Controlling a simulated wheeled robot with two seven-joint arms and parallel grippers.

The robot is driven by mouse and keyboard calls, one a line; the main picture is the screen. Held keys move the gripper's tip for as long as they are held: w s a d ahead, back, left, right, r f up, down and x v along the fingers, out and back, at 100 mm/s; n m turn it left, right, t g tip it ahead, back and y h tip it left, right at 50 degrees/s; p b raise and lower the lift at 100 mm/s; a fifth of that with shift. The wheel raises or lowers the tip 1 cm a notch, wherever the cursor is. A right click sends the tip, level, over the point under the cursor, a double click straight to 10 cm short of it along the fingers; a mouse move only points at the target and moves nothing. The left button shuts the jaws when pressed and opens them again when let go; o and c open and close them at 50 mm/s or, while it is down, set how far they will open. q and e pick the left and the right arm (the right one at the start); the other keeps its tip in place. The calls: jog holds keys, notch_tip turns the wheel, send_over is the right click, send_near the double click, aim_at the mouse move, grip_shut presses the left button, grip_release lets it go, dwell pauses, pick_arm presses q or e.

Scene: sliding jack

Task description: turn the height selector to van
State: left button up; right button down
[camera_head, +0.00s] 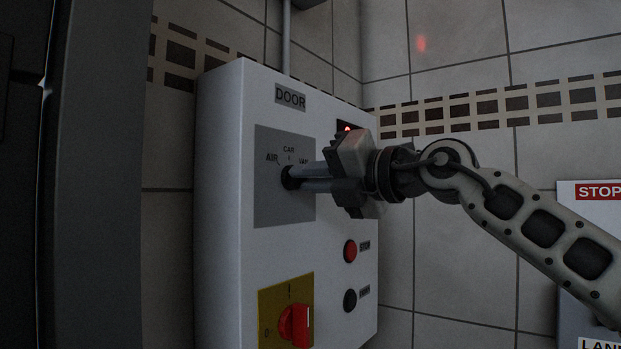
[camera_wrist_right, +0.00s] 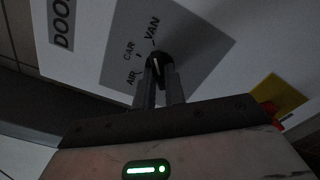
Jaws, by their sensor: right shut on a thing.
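The height selector is a small black knob (camera_head: 289,178) on a grey plate (camera_head: 270,215) of the white box marked DOOR. The labels AIR, CAR and VAN curve above it; in the head view the VAN label is partly covered by my finger. My right gripper (camera_head: 293,177) reaches in from the right and is shut on the knob. The wrist view shows the knob (camera_wrist_right: 158,65) between both fingertips, with a pale mark on its face. I cannot tell for sure which label the mark points at. My left gripper is not in view.
On the same box (camera_head: 220,200), a red button (camera_head: 350,251) and a black button (camera_head: 350,300) sit below my gripper. A red rotary switch (camera_head: 294,325) on a yellow plate is below the selector. A small red light (camera_head: 347,128) shows above the gripper. A STOP sign (camera_head: 597,192) is at the right.

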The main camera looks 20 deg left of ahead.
jog(key=c, duration=1.5)
grip_release()
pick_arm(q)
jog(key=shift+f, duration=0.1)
pick_arm(e)
jog(key=shift+o, duration=0.2)
pick_arm(q)
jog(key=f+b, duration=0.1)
jog(key=b, duration=0.3)
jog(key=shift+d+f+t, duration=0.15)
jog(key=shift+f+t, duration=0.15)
pick_arm(e)
jog(key=v, duration=1.6)
